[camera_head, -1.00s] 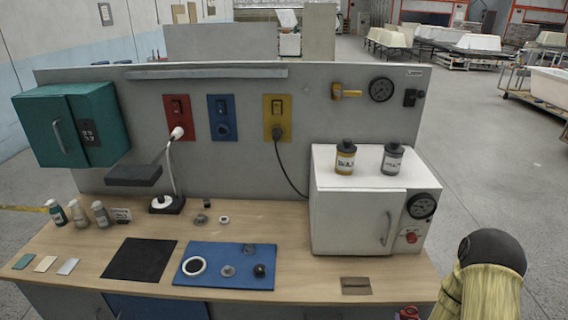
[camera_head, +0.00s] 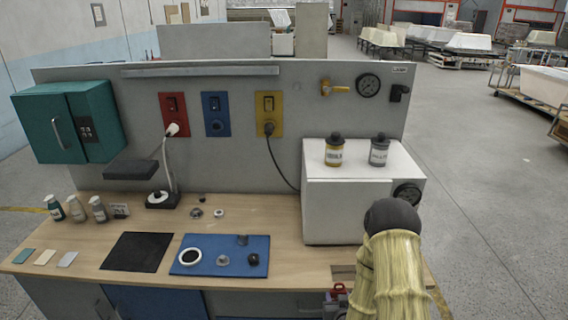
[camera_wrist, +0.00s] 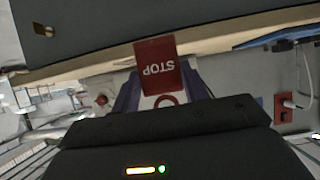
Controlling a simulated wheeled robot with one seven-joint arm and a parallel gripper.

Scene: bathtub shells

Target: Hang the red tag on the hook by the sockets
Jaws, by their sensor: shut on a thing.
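The red tag (camera_wrist: 158,66) with white STOP lettering, upside down in the wrist view, is held between the two fingers of my gripper (camera_wrist: 160,90). A ring of the tag shows just below it, near the palm. In the head view a small part of the red tag (camera_head: 338,289) shows at the bench's front edge, left of my arm. The red (camera_head: 174,114), blue (camera_head: 216,114) and yellow (camera_head: 269,114) sockets are on the grey back panel. A faint small round fitting (camera_head: 297,87) is right of the yellow socket; I cannot tell if it is the hook.
A white oven-like box (camera_head: 345,205) with two bottles on top stands on the bench between my arm and the panel. A lamp (camera_head: 168,170) stands before the red socket. A teal cabinet (camera_head: 66,122) hangs left. The bench's middle (camera_head: 240,212) is mostly low items.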

